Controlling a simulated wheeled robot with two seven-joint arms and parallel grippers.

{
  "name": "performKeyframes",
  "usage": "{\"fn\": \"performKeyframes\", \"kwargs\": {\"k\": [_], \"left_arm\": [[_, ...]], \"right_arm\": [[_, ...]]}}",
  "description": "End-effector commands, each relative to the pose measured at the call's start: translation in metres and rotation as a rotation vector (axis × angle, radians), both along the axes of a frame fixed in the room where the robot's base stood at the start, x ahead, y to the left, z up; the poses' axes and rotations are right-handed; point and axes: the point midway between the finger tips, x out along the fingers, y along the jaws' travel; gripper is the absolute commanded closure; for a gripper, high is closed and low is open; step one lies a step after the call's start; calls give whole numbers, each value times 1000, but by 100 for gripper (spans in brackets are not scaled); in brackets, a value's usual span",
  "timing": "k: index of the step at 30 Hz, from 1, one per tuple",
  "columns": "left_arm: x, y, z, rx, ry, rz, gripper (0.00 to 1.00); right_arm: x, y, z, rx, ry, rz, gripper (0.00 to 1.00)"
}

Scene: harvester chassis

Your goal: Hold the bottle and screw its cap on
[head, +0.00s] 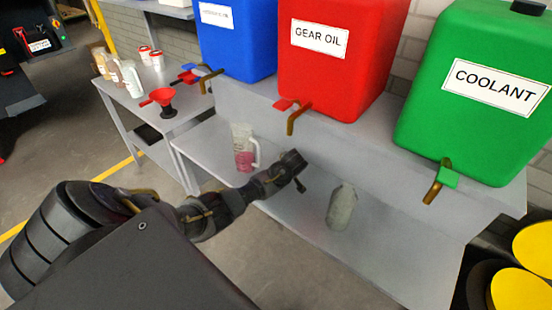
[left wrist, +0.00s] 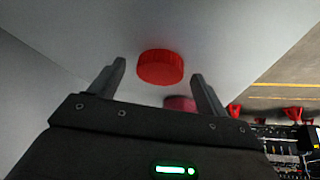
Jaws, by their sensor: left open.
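The bottle (head: 341,207) is grey-green and stands on the grey shelf, its narrower top up. No cap shows on it, though its mouth is too small to read clearly. My left gripper (head: 301,174) is in the air left of the bottle and apart from it. In the left wrist view a round red cap (left wrist: 160,67) with a ridged edge appears between and beyond the open fingers of my left gripper (left wrist: 160,76), not held. The cap does not show in the head view. My right gripper is not in view.
A measuring jug (head: 243,150) with pink liquid stands left of my left gripper. Blue, red (head: 338,60) and green (head: 470,95) tanks with taps stand above the shelf (head: 385,255). The shelf right of the bottle is clear.

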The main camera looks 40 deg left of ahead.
Motion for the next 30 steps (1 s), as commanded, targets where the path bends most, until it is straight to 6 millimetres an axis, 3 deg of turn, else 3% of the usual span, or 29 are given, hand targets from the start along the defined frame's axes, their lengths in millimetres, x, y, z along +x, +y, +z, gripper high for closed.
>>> {"fn": "performKeyframes", "kwargs": {"k": [2,13,23,30], "left_arm": [[0,0,0,0,0,0,24],[0,0,0,0,0,0,71],[0,0,1,0,0,0,71],[1,0,21,0,-3,-1,71]], "right_arm": [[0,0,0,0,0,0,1],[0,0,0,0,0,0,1],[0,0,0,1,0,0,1],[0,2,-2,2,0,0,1]]}}
